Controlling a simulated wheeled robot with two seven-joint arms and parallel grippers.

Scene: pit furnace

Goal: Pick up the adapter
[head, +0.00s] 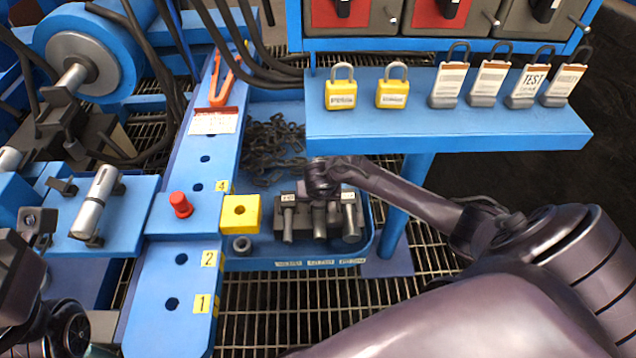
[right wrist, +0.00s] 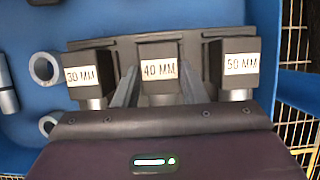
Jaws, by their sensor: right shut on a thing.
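Three adapters stand in a dark rack (right wrist: 120,50) and carry labels 30 MM (right wrist: 80,75), 40 MM (right wrist: 159,70) and 50 MM (right wrist: 240,70) in the right wrist view. In the head view the metal shank of the middle adapter (head: 319,222) shows between its two neighbours. My right gripper (right wrist: 158,88) is shut on the 40 MM adapter, one finger on each side of its block. In the head view this gripper (head: 322,190) covers the adapter's top. The adapter still appears in line with the others. Dark parts of my left arm show at the left edge; its fingers are unclear.
The rack stands in a blue tray (head: 372,235) with a chain (head: 270,150). A blue shelf (head: 450,125) with several padlocks hangs close above my right arm. A yellow block (head: 240,213) and a red plug (head: 180,204) sit to the left.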

